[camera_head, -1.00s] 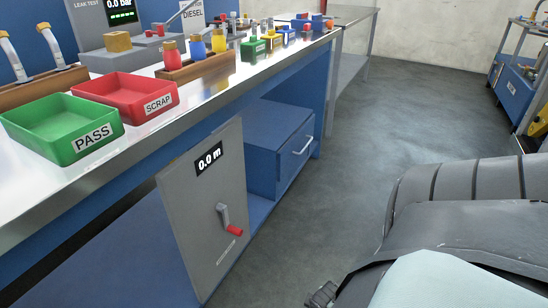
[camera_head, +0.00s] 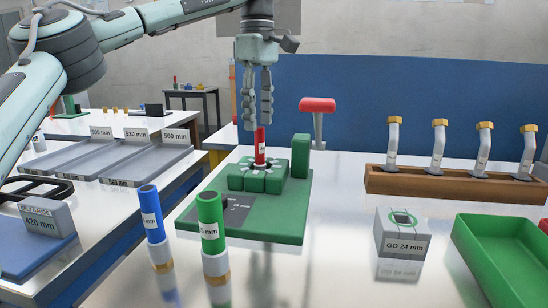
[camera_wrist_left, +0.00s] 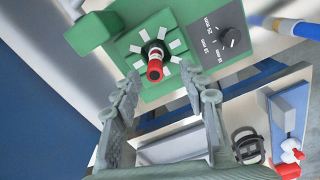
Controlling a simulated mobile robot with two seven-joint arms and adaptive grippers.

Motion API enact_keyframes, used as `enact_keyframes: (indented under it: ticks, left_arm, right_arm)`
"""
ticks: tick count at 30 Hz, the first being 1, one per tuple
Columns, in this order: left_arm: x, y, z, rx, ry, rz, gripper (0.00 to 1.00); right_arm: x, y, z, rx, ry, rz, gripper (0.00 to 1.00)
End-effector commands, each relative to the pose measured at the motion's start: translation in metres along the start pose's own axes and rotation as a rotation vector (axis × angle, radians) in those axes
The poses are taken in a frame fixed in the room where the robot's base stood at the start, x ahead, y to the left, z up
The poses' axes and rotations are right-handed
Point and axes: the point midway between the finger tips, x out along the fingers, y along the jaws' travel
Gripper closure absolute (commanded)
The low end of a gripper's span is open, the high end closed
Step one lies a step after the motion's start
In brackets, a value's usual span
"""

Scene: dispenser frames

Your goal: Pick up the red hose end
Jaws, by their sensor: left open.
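The red hose end (camera_head: 260,146) stands upright in the middle of the green crimping press (camera_head: 245,225), ringed by its jaw blocks. In the left wrist view the red hose end (camera_wrist_left: 155,68) points toward the camera, with pale jaw segments around it. My left gripper (camera_head: 257,122) is open and points down just above the red hose end. In the left wrist view its two fingers (camera_wrist_left: 165,92) are spread, and the hose end shows beyond their tips, not visibly touched. My right gripper is not in view.
A blue hose (camera_head: 151,215) and a green hose (camera_head: 210,222) stand upright in front of the press. A red-topped lever (camera_head: 317,106) rises behind it. A gauge block (camera_head: 402,234), a green tray (camera_head: 508,258) and a wooden rack (camera_head: 400,182) lie to the right.

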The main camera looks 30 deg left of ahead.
Motion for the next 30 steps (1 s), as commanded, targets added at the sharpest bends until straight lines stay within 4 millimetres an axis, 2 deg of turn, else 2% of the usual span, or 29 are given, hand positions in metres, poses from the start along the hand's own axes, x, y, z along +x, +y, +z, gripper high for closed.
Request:
enact_keyframes:
  ticks: [5, 21, 29, 30]
  left_arm:
    - [0.01, 0.0, 0.0, 0.001, -0.001, -0.001, 0.57]
    - [0.076, 0.005, -0.003, 0.0, -0.001, -0.001, 0.57]
    - [0.079, 0.005, -0.002, 0.0, -0.002, 0.001, 0.57]
    - [0.079, 0.005, -0.002, 0.0, -0.002, 0.001, 0.61]
  right_arm:
    - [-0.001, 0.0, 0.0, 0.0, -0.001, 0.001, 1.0]
    - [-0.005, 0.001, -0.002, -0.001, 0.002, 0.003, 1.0]
    - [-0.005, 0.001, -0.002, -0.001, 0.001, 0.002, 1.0]
    - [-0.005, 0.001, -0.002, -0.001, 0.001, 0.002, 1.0]
